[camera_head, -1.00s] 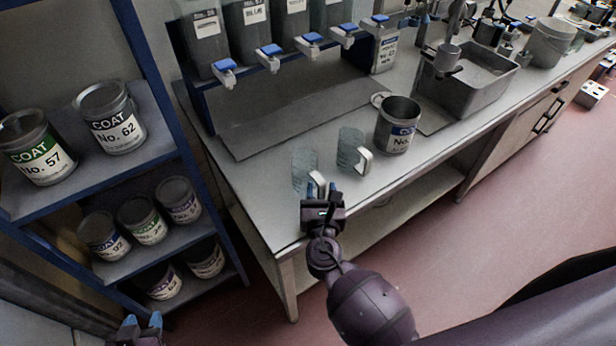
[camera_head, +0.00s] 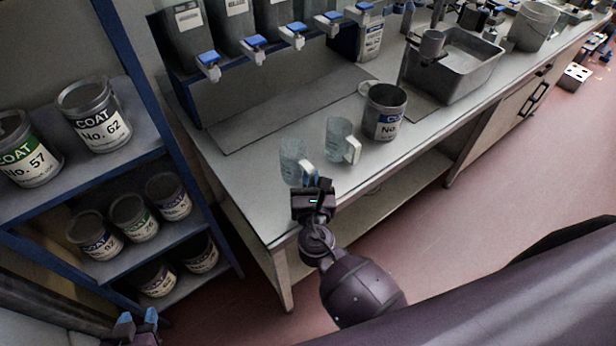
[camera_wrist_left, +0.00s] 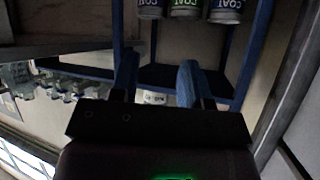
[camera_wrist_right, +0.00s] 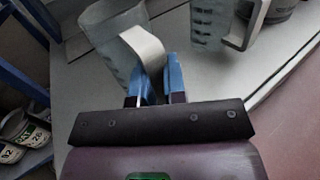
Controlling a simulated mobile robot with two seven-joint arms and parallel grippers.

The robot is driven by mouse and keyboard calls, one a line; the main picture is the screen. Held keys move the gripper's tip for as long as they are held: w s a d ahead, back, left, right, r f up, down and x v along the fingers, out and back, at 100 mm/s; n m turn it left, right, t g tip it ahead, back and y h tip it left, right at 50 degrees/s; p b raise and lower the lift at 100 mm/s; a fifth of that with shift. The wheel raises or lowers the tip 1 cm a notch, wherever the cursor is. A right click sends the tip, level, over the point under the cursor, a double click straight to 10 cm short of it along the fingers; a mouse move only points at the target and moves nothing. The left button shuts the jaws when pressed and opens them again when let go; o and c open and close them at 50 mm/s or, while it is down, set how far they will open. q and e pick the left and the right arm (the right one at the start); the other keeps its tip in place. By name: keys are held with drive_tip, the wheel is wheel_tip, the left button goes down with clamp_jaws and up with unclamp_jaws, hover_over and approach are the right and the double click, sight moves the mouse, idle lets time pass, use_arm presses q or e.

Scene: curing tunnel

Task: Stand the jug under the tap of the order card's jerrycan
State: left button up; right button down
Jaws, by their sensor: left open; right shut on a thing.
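Two clear measuring jugs stand near the front edge of the bench: a left jug (camera_head: 292,163) and a second jug (camera_head: 338,138) to its right. My right gripper (camera_head: 318,184) is shut on the left jug's pale handle, which also shows in the right wrist view (camera_wrist_right: 145,48). I cannot tell whether that jug is clear of the bench. Grey jerrycans (camera_head: 230,28) with blue-topped taps (camera_head: 208,64) stand in a row at the back. Their labels are too small to read. My left gripper (camera_head: 138,319) is open and empty, low at the left by the shelves.
A grey can with a handle (camera_head: 384,113) stands right of the second jug. A metal sink (camera_head: 455,75) lies beyond it. A blue shelf rack (camera_head: 150,150) with several labelled COAT cans is at the left. The bench strip below the taps (camera_head: 290,112) is clear.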

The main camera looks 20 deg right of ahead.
wheel_tip(320, 180, up, 10)
drive_tip(key=p, duration=0.3)
drive_tip(key=shift+p, duration=0.3)
wheel_tip(320, 180, up, 8)
use_arm(q)
drive_tip(key=b, duration=0.2)
drive_tip(key=shift+s+r+b, duration=0.35)
drive_tip(key=shift+s+r, duration=0.05)
use_arm(e)
drive_tip(key=s+d+f+n+y, duration=0.2)
drive_tip(key=d+f+y, duration=0.1)
drive_tip(key=d, duration=0.3)
drive_tip(key=shift+f+n+t+y, duration=0.3)
drive_tip(key=shift+n+y, duration=0.1)
drive_tip(key=shift+y, duration=0.5)
